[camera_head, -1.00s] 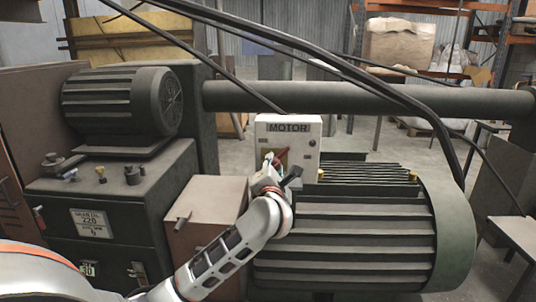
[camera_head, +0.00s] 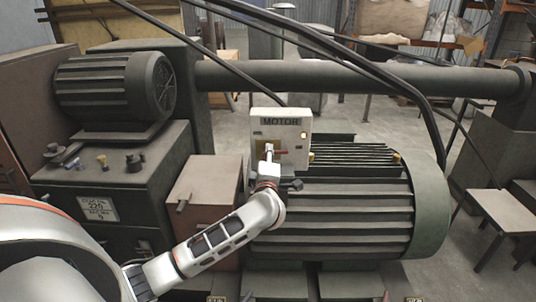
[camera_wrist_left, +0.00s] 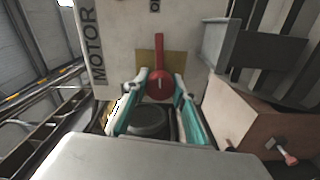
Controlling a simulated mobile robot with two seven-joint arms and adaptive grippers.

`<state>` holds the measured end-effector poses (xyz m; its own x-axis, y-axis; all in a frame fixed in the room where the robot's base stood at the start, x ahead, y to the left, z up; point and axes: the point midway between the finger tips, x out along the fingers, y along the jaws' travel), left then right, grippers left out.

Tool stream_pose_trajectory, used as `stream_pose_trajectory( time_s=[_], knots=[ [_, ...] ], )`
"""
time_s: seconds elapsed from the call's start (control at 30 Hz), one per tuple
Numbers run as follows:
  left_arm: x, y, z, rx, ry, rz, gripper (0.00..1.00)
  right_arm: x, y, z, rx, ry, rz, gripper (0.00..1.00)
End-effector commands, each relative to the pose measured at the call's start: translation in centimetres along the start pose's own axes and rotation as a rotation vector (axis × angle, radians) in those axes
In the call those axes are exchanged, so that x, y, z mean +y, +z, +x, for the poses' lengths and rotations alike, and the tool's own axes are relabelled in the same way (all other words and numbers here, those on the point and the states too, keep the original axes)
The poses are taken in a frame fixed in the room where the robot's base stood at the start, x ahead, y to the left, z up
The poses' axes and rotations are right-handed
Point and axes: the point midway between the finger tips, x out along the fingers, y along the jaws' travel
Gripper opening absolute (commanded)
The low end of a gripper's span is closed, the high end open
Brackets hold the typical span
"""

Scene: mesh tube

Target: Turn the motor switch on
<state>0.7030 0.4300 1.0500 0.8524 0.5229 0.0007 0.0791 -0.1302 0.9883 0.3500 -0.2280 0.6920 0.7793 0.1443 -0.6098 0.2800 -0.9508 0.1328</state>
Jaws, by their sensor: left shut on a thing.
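In the left wrist view the handle (camera_wrist_left: 159,45) rises from a round red knob (camera_wrist_left: 159,85) before a yellow plate (camera_wrist_left: 146,58). My left gripper (camera_head: 268,155) is at the front of the box. Its two teal-backed fingers (camera_wrist_left: 160,83) are closed on either side of the knob. A small pale spot (camera_head: 304,135) shows on the box's right side. My right gripper is not in view.
A smaller motor (camera_head: 115,90) sits on a dark cabinet (camera_head: 110,200) at the left. A brown box (camera_head: 205,190) stands beside my left forearm.

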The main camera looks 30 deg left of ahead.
Motion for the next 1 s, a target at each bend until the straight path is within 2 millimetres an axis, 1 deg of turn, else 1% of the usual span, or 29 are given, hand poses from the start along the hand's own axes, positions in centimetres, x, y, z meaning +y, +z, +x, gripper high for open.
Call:
stream_pose_trajectory(
  time_s=[0.03,0.3,0.73,0.77,0.8,0.83,1.0],
  knots=[
    [-0.33,0.06,-0.06,-0.001,-0.006,0.02,0.05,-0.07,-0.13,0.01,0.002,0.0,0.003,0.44],
    [-0.31,0.06,-0.05,-0.001,-0.006,0.081,0.05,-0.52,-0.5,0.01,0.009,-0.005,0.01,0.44],
    [-0.26,0.05,-0.05,-0.001,-0.005,0.089,0.05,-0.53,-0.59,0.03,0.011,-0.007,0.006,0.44],
    [-0.26,0.05,-0.04,-0.001,-0.005,0.089,0.31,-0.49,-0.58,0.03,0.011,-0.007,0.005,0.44],
    [-0.25,0.05,-0.04,-0.001,-0.005,0.089,0.42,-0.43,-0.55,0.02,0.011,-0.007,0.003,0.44],
    [-0.23,0.04,-0.04,-0.001,-0.005,0.089,0.44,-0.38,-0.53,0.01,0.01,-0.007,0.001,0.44],
    [-0.11,0.03,-0.02,-0.001,-0.002,0.087,0.44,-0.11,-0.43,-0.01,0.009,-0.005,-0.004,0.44]
  ],
)
